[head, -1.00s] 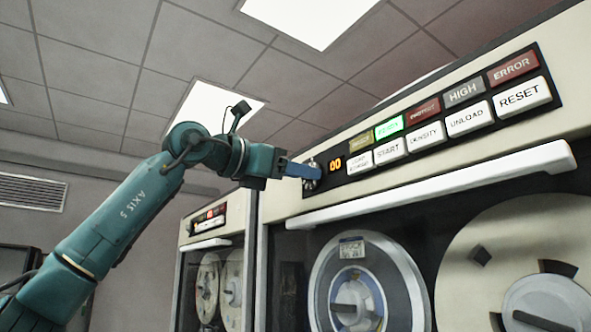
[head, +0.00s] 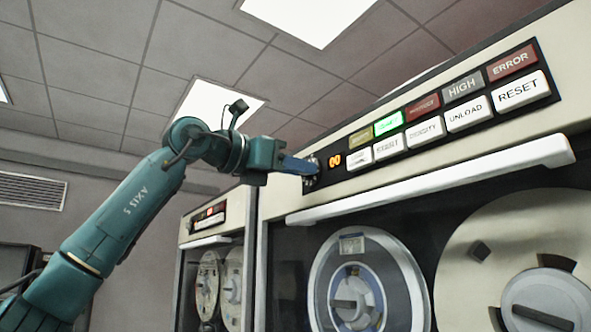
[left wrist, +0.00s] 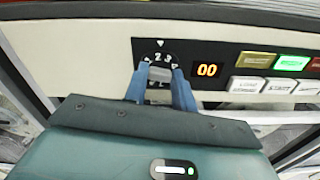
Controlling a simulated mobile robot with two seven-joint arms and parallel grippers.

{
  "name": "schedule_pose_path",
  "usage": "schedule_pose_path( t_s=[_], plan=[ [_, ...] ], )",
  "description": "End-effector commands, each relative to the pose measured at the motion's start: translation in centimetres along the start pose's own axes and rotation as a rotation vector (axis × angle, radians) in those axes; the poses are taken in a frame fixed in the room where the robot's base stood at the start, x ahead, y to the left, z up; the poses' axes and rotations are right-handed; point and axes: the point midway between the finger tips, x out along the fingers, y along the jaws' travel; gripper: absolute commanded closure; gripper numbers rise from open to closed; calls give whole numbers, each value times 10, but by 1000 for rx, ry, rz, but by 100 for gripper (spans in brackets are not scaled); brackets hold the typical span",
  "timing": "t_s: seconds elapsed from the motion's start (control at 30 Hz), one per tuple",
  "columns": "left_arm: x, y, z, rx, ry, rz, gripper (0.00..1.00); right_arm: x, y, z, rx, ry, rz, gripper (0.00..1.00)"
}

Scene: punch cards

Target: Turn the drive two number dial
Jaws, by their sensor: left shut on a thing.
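The number dial (left wrist: 161,74) is a grey knob with white digits around it on a black plate, under a white triangle mark, in the left wrist view. In the head view the dial (head: 310,172) shows at the left end of the drive's button panel. My left gripper (head: 305,168) reaches it from the left. In the left wrist view its two blue fingers (left wrist: 161,82) are shut on the knob, one on each side. The orange display (left wrist: 207,70) beside the dial reads 00. My right gripper is not in view.
Right of the display are the white buttons (head: 469,114) and indicator lamps, one lit green (head: 388,124). A white handle bar (head: 440,180) runs below the panel, above the tape reels (head: 368,285). A second drive (head: 212,262) stands to the left.

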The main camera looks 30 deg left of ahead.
Motion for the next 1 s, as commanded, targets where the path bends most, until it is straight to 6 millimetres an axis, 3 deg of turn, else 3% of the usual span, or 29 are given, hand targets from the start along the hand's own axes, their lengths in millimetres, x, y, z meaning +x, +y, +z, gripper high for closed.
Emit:
schedule_pose_path(
  t_s=[0.6,1.0],
  plan=[
    [0,2,1,-423,-5,0,96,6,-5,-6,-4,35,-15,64],
    [-1,3,2,-509,-7,2,96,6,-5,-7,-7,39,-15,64]
  ],
)
